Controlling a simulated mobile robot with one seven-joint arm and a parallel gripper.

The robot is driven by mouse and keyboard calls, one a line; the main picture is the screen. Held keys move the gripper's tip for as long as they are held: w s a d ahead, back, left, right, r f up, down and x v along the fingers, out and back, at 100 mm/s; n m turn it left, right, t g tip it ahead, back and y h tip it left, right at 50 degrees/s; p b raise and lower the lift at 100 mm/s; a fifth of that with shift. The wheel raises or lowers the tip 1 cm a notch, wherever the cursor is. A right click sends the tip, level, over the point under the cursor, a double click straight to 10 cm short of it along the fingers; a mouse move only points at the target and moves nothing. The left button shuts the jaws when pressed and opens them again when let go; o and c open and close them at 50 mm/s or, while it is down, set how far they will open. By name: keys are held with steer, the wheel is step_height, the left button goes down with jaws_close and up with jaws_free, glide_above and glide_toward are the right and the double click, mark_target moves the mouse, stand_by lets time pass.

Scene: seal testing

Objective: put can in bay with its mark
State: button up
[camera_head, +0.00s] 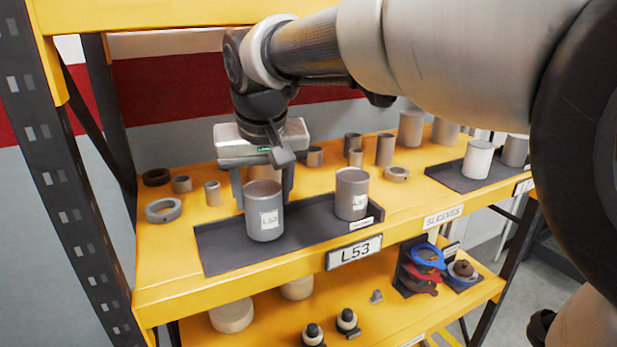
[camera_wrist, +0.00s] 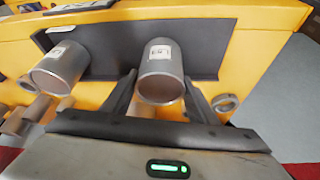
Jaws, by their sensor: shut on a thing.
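My gripper (camera_head: 264,192) is shut on a grey can (camera_head: 265,220) with a white label that seems to read L53. The can is upright over the left part of a dark grey bay (camera_head: 222,250). I cannot tell whether its base touches the bay. A plate reading L53 (camera_head: 354,252) is on the shelf edge in front. A second labelled grey can (camera_head: 352,200) stands in the bay's right part; its label is too small to read surely. In the wrist view the held can (camera_wrist: 160,85) is between my fingers (camera_wrist: 160,100), and the other can (camera_wrist: 62,68) is at left.
Another dark bay (camera_head: 450,178) at right holds a pale can (camera_head: 477,160) and a grey one (camera_head: 515,151). Several rings and sleeves stand behind, including a grey ring (camera_head: 163,210) at left. A yellow lower shelf (camera_head: 385,318) holds small parts.

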steer(key=shift+w+b+x, duration=0.2)
steer(key=shift+b+x, duration=0.6)
steer(key=shift+x, duration=0.4)
steer(key=shift+r, duration=0.1)
steer(key=shift+c, duration=0.5)
steer(key=shift+s+d+r, duration=0.15)
steer(key=shift+s+r, duration=0.2)
steer(key=shift+s, duration=0.15)
steer(key=shift+w+f, duration=0.1)
steer(key=shift+f, duration=0.1)
steer(key=o, duration=0.9)
steer(key=shift+f, duration=0.15)
steer(key=o, duration=0.5)
